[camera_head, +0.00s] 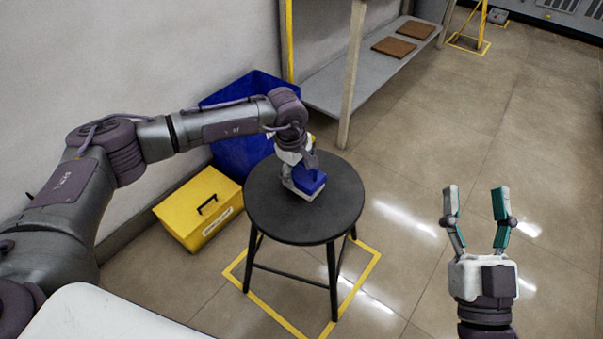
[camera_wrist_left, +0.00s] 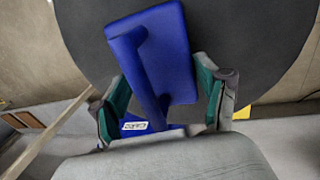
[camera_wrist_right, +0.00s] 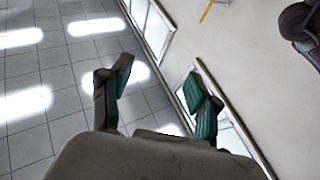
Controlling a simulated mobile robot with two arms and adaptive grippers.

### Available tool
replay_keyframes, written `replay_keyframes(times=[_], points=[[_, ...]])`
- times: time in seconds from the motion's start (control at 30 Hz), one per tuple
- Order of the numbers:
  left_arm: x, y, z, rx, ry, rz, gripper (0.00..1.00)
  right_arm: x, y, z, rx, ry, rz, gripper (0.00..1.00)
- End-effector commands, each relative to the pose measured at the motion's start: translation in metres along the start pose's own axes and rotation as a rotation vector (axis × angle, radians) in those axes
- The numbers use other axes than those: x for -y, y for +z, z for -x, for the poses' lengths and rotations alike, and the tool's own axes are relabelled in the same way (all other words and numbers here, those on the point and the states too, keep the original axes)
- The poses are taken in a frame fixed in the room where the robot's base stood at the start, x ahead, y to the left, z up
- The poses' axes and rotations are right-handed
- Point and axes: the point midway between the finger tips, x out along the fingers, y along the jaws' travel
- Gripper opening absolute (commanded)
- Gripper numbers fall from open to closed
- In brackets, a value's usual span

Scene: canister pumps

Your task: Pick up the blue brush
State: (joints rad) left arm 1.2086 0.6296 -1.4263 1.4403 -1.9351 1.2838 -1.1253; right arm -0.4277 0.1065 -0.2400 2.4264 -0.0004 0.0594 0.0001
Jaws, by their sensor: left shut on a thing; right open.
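The blue brush (camera_head: 310,182) is at the black round stool (camera_head: 262,222), over the middle of its seat. I cannot tell whether the brush touches the seat. My right gripper (camera_head: 477,190) is open and empty above the floor at the right; its spread fingers also show in the right wrist view (camera_wrist_right: 160,80).
A yellow box (camera_head: 198,205) with a black handle stands left of the stool. A blue bin (camera_head: 235,150) is behind it, by the wall. A grey shelf (camera_head: 345,90) with two brown boards (camera_head: 394,47) is at the back. Floor to the right is clear.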

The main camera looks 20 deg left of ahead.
Motion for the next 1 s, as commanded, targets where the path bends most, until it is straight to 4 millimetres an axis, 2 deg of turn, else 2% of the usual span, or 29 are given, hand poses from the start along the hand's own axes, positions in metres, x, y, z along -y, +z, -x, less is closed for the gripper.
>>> replay_keyframes(times=[0.17,0.37,0.47,0.5,0.7,0.9,1.0], points=[[-0.002,0.0,0.007,0.0,0.001,0.0,0.36,-0.001,0.005,-0.001,0.038,0.002,0.002,0.62],[-0.007,0.0,0.03,0.0,0.004,0.0,0.36,-0.006,0.031,0.004,0.206,0.012,0.009,0.62],[-0.01,0.002,0.047,0.0,0.003,-0.002,0.36,-0.009,0.05,0.011,0.334,0.018,0.012,0.62],[-0.009,0.015,0.051,0.003,0.002,-0.008,0.36,-0.01,0.058,0.015,0.388,0.021,0.013,0.62],[-0.006,0.059,0.08,0.002,0.003,-0.007,0.36,-0.017,0.094,0.043,0.65,0.038,0.018,0.62],[-0.003,0.095,0.101,0.0,0.002,-0.005,0.36,-0.021,0.116,0.069,0.837,0.049,0.019,0.62],[-0.002,0.106,0.107,0.001,0.002,-0.003,0.36,-0.022,0.121,0.078,0.888,0.053,0.018,0.62]])
